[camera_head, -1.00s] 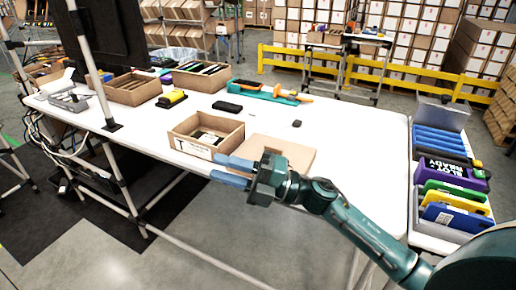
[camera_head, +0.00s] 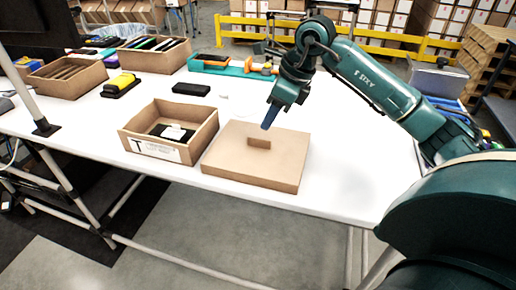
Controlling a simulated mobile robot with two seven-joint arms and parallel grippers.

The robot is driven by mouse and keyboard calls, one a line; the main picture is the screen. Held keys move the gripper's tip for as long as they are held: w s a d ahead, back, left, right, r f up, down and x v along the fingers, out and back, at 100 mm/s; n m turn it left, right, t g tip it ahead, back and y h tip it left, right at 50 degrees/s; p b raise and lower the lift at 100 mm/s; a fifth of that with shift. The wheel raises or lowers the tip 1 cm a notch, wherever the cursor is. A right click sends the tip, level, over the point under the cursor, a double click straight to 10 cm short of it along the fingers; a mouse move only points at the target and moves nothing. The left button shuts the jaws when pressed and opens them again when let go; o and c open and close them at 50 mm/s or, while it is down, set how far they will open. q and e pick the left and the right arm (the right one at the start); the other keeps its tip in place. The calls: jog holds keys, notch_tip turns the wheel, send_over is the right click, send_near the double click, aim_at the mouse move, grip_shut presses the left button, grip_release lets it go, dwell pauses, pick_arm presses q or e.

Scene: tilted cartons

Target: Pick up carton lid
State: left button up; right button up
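The carton lid (camera_head: 236,164) is a flat brown cardboard piece lying on the white table near its front edge. A small brown tab or slot (camera_head: 259,142) shows on its top. The open carton (camera_head: 205,137) stands just left of it, with black and white items inside. My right gripper (camera_head: 268,118) is above the far part of the lid, pointing down. Its blue fingers overlap in this view, so their opening is unclear, and I cannot tell whether they touch the lid. My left gripper is not in view.
The white table (camera_head: 330,195) is clear right of the lid. A black item (camera_head: 191,89), a yellow and black item (camera_head: 121,84) and open cartons (camera_head: 68,77) lie farther back. A teal tray (camera_head: 215,65) holds orange-handled tools. A yellow rail (camera_head: 385,43) stands behind.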

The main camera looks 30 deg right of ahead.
aim_at(262, 134)
jog(key=shift+x, duration=3.45)
jog(key=shift+s+d, duration=0.1)
jog(key=shift+c, duration=0.5)
grip_shut()
